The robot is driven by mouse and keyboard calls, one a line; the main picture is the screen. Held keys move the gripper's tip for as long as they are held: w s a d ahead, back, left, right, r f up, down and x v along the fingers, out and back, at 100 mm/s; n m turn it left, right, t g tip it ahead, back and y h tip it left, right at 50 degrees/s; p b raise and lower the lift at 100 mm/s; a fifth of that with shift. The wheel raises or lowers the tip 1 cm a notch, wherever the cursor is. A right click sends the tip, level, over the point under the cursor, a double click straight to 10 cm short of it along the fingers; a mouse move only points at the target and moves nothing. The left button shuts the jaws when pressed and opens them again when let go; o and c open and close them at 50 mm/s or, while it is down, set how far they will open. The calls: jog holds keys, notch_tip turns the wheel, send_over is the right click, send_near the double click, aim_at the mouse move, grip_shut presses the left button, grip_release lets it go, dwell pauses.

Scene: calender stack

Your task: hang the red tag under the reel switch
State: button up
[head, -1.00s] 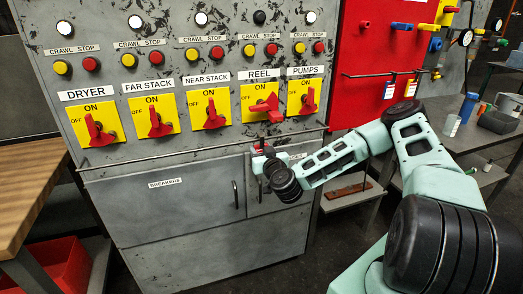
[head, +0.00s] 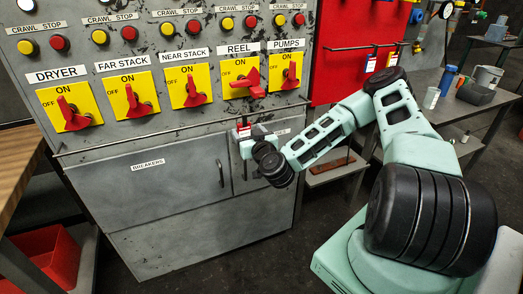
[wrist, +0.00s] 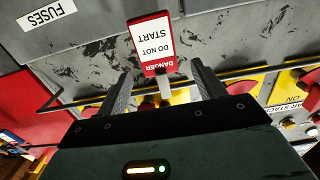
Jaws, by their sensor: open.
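The red tag (wrist: 152,42), with a white "DANGER DO NOT START" panel, shows upside down in the wrist view. A pale grey strap (wrist: 165,88) runs from its red end between my fingers; where the strap ends is hidden. In the head view the tag (head: 243,131) is a small red patch below the reel switch (head: 243,82). That switch has its red handle lying sideways, with a red block (head: 258,92) just under it. My gripper (wrist: 162,76) is open, its fingers on either side of the strap; it shows small in the head view (head: 246,143).
A thin rail (head: 150,134) crosses the cabinet front below the switches, close to my gripper. The dryer (head: 70,107), stack and pumps switches (head: 287,71) stand beside the reel one. A wooden bench (head: 16,175) is at left; the floor in front is clear.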

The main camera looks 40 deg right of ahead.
jog(key=p+v, duration=0.4)
jog(key=v, duration=0.9)
jog(key=shift+s+p, duration=0.15)
jog(key=shift+p, duration=0.15)
jog(key=shift+r, duration=0.1)
jog(key=a+n+g+y, duration=0.9)
jog(key=a+n+y, duration=0.2)
jog(key=a, duration=0.9)
jog(key=s+a+r+g+h, duration=0.2)
jog(key=s+r, duration=0.5)
jog(key=s, duration=0.4)
jog(key=s+a+r+g+h, duration=0.3)
jog(key=s+r+g, duration=0.3)
jog(key=s, duration=0.5)
notch_tip(320, 180, up, 2)
jog(key=shift+a+r, duration=0.1)
jog(key=shift+a, duration=0.4)
